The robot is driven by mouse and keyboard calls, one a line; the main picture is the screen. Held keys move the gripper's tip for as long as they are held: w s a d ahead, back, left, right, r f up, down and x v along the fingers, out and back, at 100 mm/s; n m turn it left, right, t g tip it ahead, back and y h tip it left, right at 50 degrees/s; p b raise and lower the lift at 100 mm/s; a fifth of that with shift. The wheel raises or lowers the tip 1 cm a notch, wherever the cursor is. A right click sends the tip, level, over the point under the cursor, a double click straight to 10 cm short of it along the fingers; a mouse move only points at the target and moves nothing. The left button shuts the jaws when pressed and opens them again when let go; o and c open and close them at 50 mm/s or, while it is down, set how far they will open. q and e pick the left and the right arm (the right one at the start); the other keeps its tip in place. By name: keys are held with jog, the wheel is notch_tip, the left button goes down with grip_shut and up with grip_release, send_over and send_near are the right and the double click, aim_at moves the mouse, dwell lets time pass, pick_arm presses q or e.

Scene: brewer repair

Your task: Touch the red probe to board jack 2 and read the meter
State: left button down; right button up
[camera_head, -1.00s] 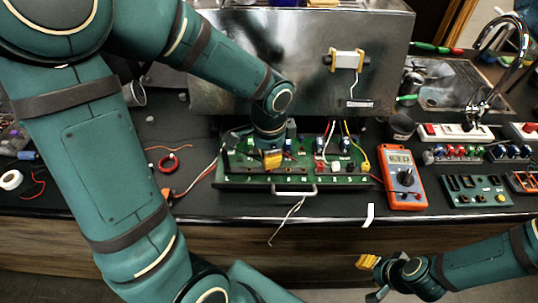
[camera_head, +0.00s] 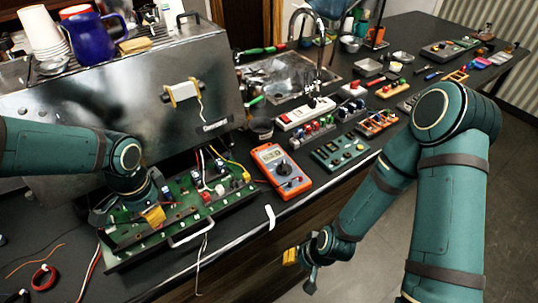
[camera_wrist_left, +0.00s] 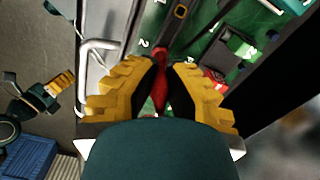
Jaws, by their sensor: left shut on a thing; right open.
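My left gripper (camera_head: 153,214) is over the near edge of the green board (camera_head: 126,236) in the pulled-out tray. In the left wrist view its yellow fingers are shut on the red probe (camera_wrist_left: 160,88). The probe points at the board beside a printed "2"; whether its tip touches a jack, I cannot tell. The orange meter (camera_head: 268,155) lies on the counter to the right of the tray. Its display is lit, but its digits are too small to read surely. My right gripper (camera_head: 291,256) is open and empty, in front of the counter.
The steel brewer (camera_head: 130,110) stands behind the tray, with a blue jug (camera_head: 91,36) on top. A tray handle (camera_head: 191,234) juts out in front. Right of the meter lie a small green board (camera_head: 340,151) and a power strip (camera_head: 305,112).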

dwell(0.6)
pick_arm(q)
jog(key=shift+r+p, duration=2.15)
jog(key=shift+r, duration=0.4)
